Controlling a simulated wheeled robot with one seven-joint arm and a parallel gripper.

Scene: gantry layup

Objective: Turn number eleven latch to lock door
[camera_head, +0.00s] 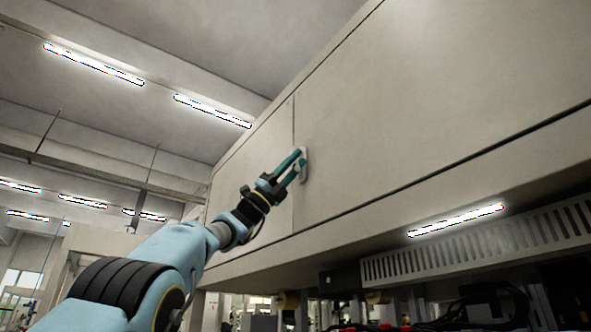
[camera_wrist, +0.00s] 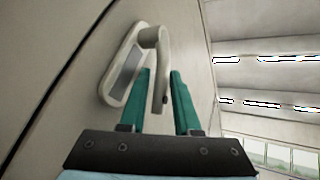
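The latch (camera_wrist: 157,75) is a pale grey handle on an oval plate, fixed to a large beige cabinet door (camera_head: 430,90). In the head view the latch (camera_head: 303,163) sits near the vertical seam between two door panels, partly hidden by my gripper (camera_head: 297,160). In the wrist view my gripper (camera_wrist: 163,80) has its two green fingers apart, with the handle's free end hanging between them. A gap shows on the right side of the handle; the left finger is close to it, and I cannot tell whether it touches. No number is readable on the latch.
A second door panel (camera_head: 250,165) lies left of the seam. Below the cabinet are a lit lamp (camera_head: 456,219), a slotted grey rail (camera_head: 480,243) and dark cables (camera_head: 490,305). The space left of the cabinet front is open.

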